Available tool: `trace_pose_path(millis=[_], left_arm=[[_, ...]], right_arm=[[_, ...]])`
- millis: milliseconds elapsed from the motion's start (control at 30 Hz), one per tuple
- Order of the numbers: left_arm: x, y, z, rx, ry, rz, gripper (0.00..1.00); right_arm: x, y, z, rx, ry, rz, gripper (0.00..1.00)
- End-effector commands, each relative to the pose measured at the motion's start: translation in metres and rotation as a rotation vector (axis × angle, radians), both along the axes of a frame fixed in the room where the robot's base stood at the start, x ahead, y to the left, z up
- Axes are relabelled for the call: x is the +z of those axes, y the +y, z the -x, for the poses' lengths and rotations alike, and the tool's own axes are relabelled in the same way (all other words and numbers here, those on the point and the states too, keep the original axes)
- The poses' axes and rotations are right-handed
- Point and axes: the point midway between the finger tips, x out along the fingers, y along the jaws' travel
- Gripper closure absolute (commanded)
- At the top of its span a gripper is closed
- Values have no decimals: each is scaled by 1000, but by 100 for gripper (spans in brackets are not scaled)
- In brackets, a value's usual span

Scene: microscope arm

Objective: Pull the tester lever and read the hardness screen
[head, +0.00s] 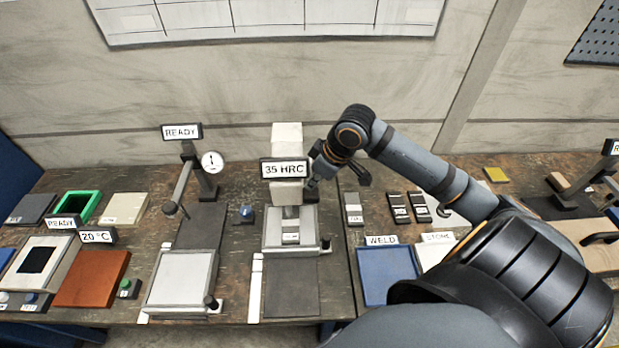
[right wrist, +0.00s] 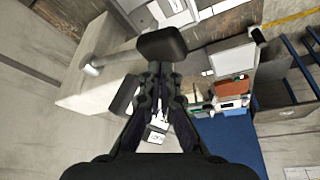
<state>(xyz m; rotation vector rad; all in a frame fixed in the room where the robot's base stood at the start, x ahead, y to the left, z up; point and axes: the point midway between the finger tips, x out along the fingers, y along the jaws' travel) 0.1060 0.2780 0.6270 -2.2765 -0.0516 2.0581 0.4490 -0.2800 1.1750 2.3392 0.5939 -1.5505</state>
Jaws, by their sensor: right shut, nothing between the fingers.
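The hardness tester (head: 288,140) stands at the middle of the bench, a pale column over a grey base. Its screen (head: 284,170) reads "35 HRC". A small labelled block (head: 290,232) sits on the tester's base under the head. My right gripper (head: 314,180) is at the right side of the tester head, just beside the screen. In the right wrist view, the fingers (right wrist: 161,72) are together with nothing between them. A dark rounded piece (right wrist: 162,43) lies just past the fingertips; I cannot tell for certain whether it is the lever's grip or whether they touch. My left gripper is not in view.
Left of the tester stands a station with a dial (head: 212,162) and a "READY" sign (head: 181,132). To the right are several small labelled blocks (head: 399,208), a blue "WELD" tray (head: 386,275) and a white "STORE" area (head: 437,250). A dark mat (head: 291,288) lies in front.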

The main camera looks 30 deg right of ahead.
Motion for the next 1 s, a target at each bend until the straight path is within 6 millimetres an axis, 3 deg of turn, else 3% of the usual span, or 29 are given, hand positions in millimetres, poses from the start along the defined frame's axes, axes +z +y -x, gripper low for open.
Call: trace_pose_path(millis=[1000], left_arm=[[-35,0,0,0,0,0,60]], right_arm=[[-54,0,0,-1,1,0,100]])
